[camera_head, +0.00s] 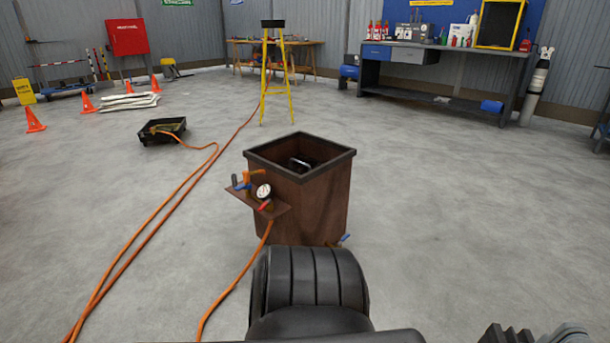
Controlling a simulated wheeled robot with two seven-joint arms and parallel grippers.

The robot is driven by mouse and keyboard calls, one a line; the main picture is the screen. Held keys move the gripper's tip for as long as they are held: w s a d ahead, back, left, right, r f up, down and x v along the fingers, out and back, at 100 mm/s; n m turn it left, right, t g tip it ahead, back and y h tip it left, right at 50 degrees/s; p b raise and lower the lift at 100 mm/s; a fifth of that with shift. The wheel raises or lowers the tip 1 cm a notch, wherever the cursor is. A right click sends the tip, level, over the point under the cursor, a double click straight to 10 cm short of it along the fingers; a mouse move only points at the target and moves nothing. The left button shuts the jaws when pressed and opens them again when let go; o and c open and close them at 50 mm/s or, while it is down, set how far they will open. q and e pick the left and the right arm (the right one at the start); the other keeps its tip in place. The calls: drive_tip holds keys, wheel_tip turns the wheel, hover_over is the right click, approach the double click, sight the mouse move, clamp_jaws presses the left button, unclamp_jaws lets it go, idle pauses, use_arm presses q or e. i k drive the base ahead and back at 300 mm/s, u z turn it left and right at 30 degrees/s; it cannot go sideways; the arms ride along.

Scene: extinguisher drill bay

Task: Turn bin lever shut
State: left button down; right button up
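A brown, square, open-topped bin (322,207) with a dark rim stands on the floor ahead of me. A small brown shelf (280,211) juts from its left front and carries a round white gauge (264,191). Beside the gauge are an orange fitting (256,174), a blue handle (242,187) and a red handle (266,206). A small blue lever (345,239) shows low at the bin's right side. I cannot tell which is the bin lever, or whether it is open or shut. I can identify neither gripper here; dark parts at the bottom edge are cut off.
Orange hoses (140,250) run along the floor to the left, one up to the bin. A black tray (163,132) lies behind left. A yellow stepladder (275,80) and a workbench (440,66) stand at the back. Floor to the bin's right is clear.

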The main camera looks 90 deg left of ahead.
sight(263, 206)
drive_tip(key=u, duration=0.7)
drive_tip(key=i, duration=0.9)
drive_tip(key=u, duration=1.5)
drive_tip(key=i, duration=0.4)
drive_tip(key=u, duration=0.35)
